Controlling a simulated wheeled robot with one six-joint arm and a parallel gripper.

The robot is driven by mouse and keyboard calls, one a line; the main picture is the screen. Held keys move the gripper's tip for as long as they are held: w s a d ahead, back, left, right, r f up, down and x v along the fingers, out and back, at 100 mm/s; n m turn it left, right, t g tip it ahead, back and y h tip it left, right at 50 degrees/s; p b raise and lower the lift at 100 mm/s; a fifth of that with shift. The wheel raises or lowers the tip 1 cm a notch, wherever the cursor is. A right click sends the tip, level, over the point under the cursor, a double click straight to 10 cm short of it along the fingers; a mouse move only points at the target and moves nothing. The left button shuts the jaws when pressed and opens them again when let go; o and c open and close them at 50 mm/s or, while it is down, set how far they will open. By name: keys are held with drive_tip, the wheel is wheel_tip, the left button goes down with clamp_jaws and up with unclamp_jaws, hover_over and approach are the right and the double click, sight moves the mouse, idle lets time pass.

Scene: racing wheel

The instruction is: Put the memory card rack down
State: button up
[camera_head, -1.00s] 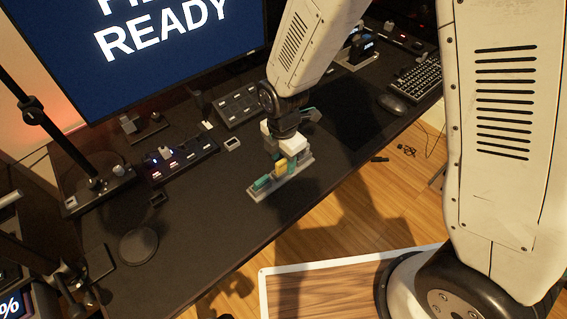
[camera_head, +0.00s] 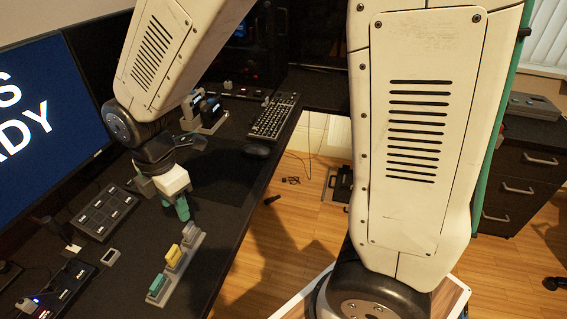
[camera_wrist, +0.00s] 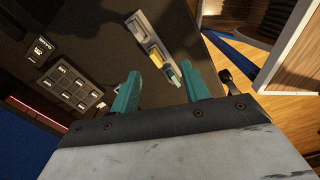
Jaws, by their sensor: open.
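The memory card rack (camera_head: 170,284) is a narrow grey holder with teal, yellow and grey cards standing in it. It lies on the black desk (camera_head: 128,236) near the desk's front edge. My gripper (camera_head: 183,210) is open and empty, above the desk just beyond the rack's far end, apart from it.
The monitor (camera_head: 40,130) stands at the left. A keyboard (camera_head: 272,116) and mouse (camera_head: 257,151) lie farther back. The desk's front edge is close on the rack's right.

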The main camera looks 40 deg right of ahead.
drive_tip(key=s+d+r+m+t, duration=0.1)
drive_tip(key=s+d+r+m, duration=1.2)
drive_tip(key=s+d+m, duration=0.3)
drive_tip(key=s+m, duration=0.2)
drive_tip(key=m, duration=0.2)
drive_tip(key=shift+s+d+r+m, duration=0.15)
drive_tip(key=shift+d+r+m, duration=0.15)
drive_tip(key=shift+r+m, duration=0.1)
drive_tip(key=shift+c, duration=0.4)
